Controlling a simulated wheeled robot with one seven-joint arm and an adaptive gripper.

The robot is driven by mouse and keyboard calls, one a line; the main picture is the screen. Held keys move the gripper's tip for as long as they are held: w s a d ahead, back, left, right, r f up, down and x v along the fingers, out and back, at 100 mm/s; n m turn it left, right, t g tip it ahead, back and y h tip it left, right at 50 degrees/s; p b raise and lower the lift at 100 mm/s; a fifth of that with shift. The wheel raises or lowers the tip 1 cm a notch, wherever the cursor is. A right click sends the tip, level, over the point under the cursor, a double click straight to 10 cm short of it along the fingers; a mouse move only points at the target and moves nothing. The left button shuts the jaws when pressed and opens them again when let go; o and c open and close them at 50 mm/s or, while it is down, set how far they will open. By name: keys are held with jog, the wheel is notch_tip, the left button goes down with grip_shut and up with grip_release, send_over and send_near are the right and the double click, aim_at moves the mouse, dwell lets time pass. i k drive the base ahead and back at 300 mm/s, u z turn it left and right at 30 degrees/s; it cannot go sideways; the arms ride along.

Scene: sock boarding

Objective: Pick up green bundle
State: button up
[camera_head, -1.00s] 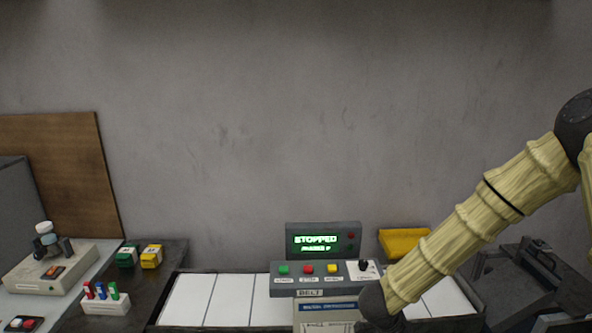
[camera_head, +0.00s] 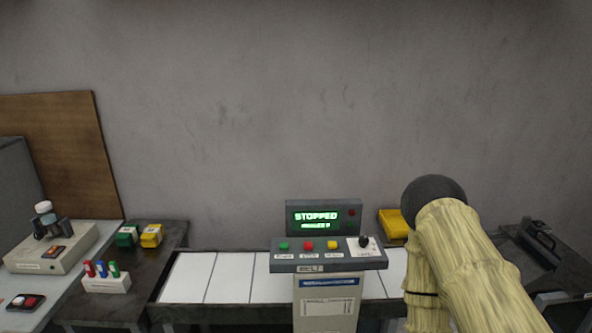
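A green bundle (camera_head: 126,237) with a pale label sits on the dark table at the left, beside a yellow bundle (camera_head: 151,236). It stands close to the wall. My gripper is out of the picture. My arm links show at the lower right, far from the green bundle, and run out at the bottom edge.
A belt (camera_head: 226,277) with white slats runs along the middle, empty where visible. A control panel (camera_head: 328,262) with a "STOPPED" display stands before it. A marker holder (camera_head: 107,284) stands in front of the bundles. A yellow bin (camera_head: 393,223) is partly behind my arm.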

aim_at(128, 235)
jog(key=z, duration=1)
jog(key=i, duration=0.3)
jog(key=u, duration=2.7)
